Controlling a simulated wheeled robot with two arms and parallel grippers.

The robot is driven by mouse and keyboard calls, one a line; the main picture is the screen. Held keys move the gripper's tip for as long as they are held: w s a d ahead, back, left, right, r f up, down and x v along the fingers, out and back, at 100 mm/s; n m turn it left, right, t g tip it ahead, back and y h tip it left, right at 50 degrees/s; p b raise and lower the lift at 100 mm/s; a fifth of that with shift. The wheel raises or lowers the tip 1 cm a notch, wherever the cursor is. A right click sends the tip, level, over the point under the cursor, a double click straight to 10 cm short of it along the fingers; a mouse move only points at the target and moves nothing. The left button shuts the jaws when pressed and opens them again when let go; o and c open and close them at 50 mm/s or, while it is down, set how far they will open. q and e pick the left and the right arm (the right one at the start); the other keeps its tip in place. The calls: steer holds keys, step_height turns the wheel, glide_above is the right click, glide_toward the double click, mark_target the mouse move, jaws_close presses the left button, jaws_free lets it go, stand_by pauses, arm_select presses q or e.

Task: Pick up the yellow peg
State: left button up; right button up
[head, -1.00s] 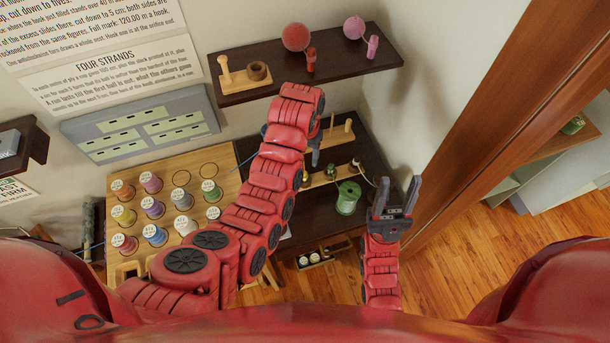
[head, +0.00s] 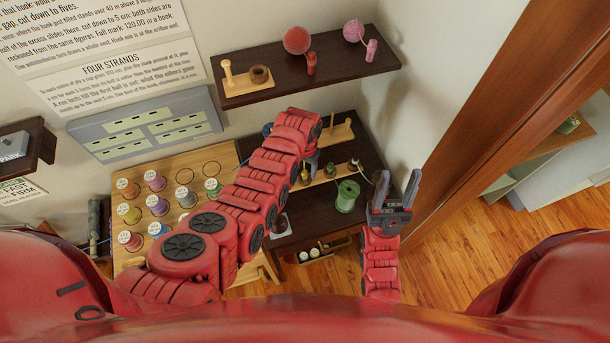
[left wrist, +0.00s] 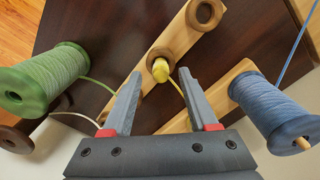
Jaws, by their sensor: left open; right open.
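The yellow peg (left wrist: 161,70) stands at a wooden strip (left wrist: 183,38) on the dark shelf, and a yellow thread runs from it. In the head view the peg (head: 304,173) shows just beside my left arm. My left gripper (left wrist: 160,82) is open, its two fingertips on either side of the peg in the left wrist view. I cannot tell whether they touch it. In the head view my left arm mostly hides this gripper. My right gripper (head: 396,185) is open and empty, pointing up at the right of the shelf.
A green spool (left wrist: 46,78) lies left of my left gripper and a blue spool (left wrist: 270,112) right of it. A board with several thread spools (head: 210,165) stands at left. An upper shelf (head: 350,70) holds pink and red balls. A wooden post (head: 500,130) rises at right.

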mark_target(305, 176)
arm_select(q)
steer(key=shift+f+b, duration=0.35)
steer(key=shift+f, duration=0.85)
jaws_close()
